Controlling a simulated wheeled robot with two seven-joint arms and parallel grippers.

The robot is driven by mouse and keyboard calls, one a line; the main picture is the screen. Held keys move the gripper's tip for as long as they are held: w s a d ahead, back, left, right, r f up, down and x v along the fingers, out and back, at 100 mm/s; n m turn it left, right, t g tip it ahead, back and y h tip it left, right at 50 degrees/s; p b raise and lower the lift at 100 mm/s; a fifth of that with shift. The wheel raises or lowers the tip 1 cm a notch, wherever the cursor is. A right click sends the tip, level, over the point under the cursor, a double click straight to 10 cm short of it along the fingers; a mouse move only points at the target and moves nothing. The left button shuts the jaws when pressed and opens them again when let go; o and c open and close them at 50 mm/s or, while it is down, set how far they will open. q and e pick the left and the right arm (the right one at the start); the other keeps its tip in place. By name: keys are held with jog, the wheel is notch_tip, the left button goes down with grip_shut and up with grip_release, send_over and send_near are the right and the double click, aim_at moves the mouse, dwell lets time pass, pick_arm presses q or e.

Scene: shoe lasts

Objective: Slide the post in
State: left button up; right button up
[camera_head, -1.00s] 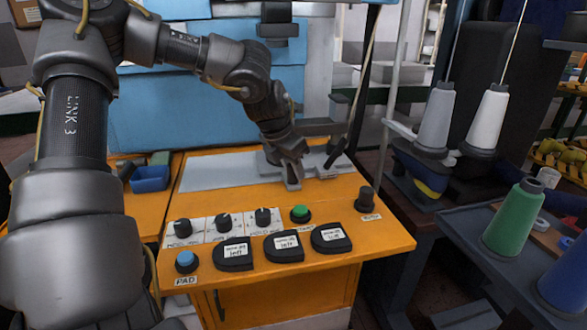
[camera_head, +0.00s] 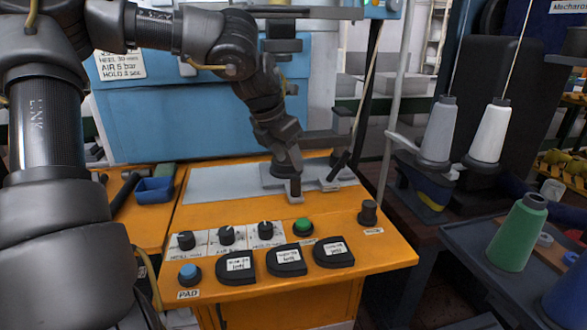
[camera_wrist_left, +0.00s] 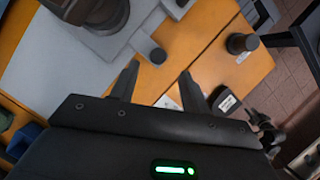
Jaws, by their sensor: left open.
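A flat grey sliding bracket (camera_head: 330,180) lies on the grey plate of the orange console. A short grey upright peg (camera_head: 295,190) stands at its front; it also shows in the left wrist view (camera_wrist_left: 157,55). A dark round post (camera_wrist_left: 92,12) rises from the grey bracket at the top of the left wrist view; in the head view my gripper hides most of that spot. My left gripper (camera_head: 287,168) is low over the bracket. In the left wrist view its two fingers (camera_wrist_left: 159,72) are apart, with the peg showing between and just beyond their tips. No contact is clear.
Knobs, a green button (camera_head: 303,226), a blue button (camera_head: 189,272) and black pads (camera_head: 286,261) line the console front. A dark knob (camera_head: 368,212) stands at the right. A blue tray (camera_head: 155,190) is at the left. Thread cones (camera_head: 519,232) stand far right.

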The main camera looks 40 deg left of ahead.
pick_arm(q)
jog(key=shift+v, duration=1.25)
